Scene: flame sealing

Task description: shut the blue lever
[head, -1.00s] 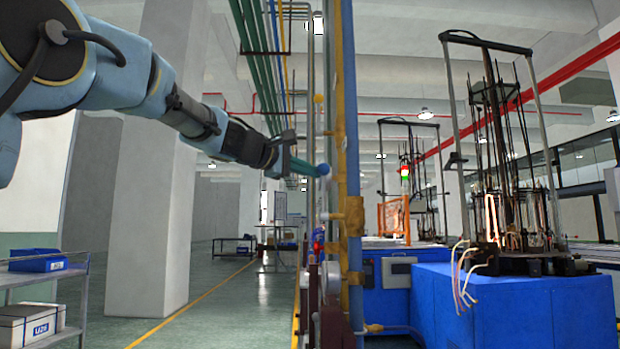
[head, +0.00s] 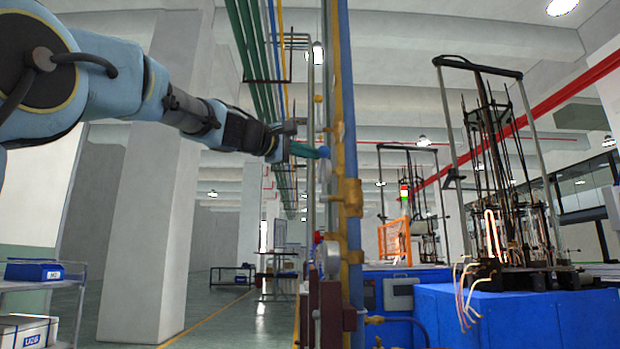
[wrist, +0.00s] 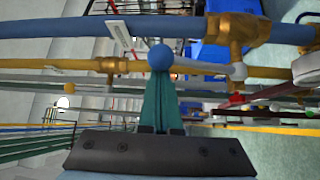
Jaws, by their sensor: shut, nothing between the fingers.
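The blue lever shows as a round blue knob (head: 323,152) beside the upright yellow and blue pipes in the head view. In the wrist view the knob (wrist: 160,58) sits straight ahead of my fingertips. My gripper (head: 312,153) has green fingers, also in the wrist view (wrist: 160,88). They are shut with nothing between them. Their tips are at the near side of the knob, very close or touching; I cannot tell which.
The yellow pipe (wrist: 35,68) and blue pipe (wrist: 100,31) run behind the knob in the wrist view. A gauge (head: 330,258) sits lower on the pipes. Blue machinery (head: 500,320) stands at right.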

